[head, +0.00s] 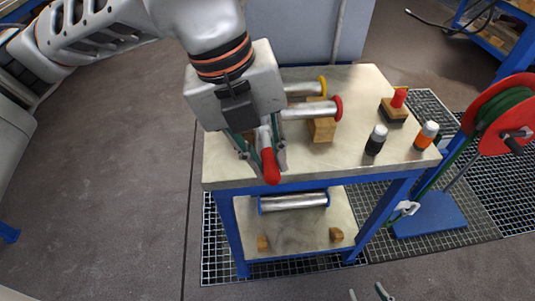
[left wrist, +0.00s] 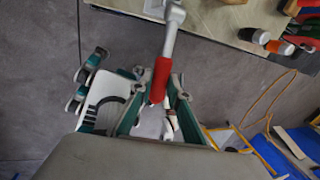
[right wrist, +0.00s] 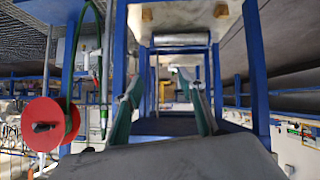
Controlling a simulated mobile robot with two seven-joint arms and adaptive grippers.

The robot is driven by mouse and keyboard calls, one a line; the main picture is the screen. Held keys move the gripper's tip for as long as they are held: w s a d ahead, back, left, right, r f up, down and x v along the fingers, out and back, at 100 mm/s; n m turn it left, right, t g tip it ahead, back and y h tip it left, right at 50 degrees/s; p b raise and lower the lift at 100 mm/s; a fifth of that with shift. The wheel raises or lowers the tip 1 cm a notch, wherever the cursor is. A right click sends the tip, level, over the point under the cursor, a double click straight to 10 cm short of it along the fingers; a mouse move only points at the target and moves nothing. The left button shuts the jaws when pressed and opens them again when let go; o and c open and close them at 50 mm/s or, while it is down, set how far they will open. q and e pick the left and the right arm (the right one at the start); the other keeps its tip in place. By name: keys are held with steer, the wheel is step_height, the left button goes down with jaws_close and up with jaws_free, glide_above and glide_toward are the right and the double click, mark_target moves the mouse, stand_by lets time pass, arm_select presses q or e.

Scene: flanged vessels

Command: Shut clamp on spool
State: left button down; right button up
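The clamp's red-handled lever (head: 270,167) reaches out past the table's front edge; its red grip (left wrist: 160,80) and metal arm show in the left wrist view. My left gripper (head: 266,160) is around the red grip, its fingers on either side and apart, with no clear firm hold. The clamp's body is mostly hidden behind this gripper. A metal spool with a red flange (head: 312,111) lies on the table by a wooden block. Another has a yellow flange (head: 307,88). My right gripper (right wrist: 160,82) is open and empty, low in front of the table; its tips show at the head view's bottom edge.
The table (head: 358,85) has blue legs and a lower shelf holding a blue-flanged spool (head: 293,202) and small wooden blocks. A black bottle (head: 376,141), an orange bottle (head: 426,136) and a red-handled stamp (head: 396,106) stand at right. A red hose reel (head: 488,116) stands beyond.

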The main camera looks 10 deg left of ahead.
mark_target(266, 151)
arm_select(q)
steer(key=shift+w+r+g+p, duration=0.15)
steer(key=shift+r+g+p, duration=0.3)
steer(key=shift+r, duration=0.1)
steer(key=shift+w+a+r, duration=0.1)
steer(key=shift+r, duration=0.15)
steer(key=shift+w+a+r+g+h+p, duration=0.1)
steer(key=shift+w+r+g+h+p, duration=0.25)
steer(key=shift+r+g+p, duration=0.4)
steer(key=shift+w+a+r+n+g+h+p, duration=0.15)
steer(key=shift+w+r+n+g+h+p, duration=0.25)
steer(key=shift+g+p, duration=0.6)
steer(key=shift+w+a+r+g+h+p, duration=0.2)
steer(key=shift+w+r+g+h+p, duration=0.2)
steer(key=shift+w+g, duration=0.45)
arm_select(e)
steer(key=shift+s+d+r, duration=0.1)
steer(key=shift+d+r, duration=0.05)
steer(key=shift+r, duration=0.35)
steer(key=shift+s+d+r, duration=0.1)
steer(key=shift+r, duration=0.35)
arm_select(q)
steer(key=shift+s, duration=0.15)
